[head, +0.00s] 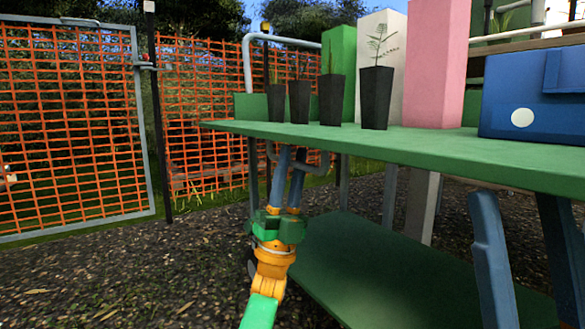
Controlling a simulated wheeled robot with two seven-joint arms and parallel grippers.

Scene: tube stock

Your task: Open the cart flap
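A green cart or bench with a flat green top (400,150) runs from the middle to the right. A grey bent bar (320,164), like a handle, hangs below the left end of the top. I cannot tell which panel is the flap. My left gripper (291,152) points up, its blue fingers just under the top's edge at the bar. A narrow gap shows between the fingers; whether they hold the bar is unclear. My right gripper (509,194) is at the lower right, its two blue fingers wide apart with nothing seen between them.
Dark pots (376,98) stand along the top, with green, white and pink (438,65) blocks behind. A blue box (530,95) sits at the right. A green lower shelf (370,270) lies beneath. An orange mesh gate (70,120) stands left; the gravel (150,270) before it is clear.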

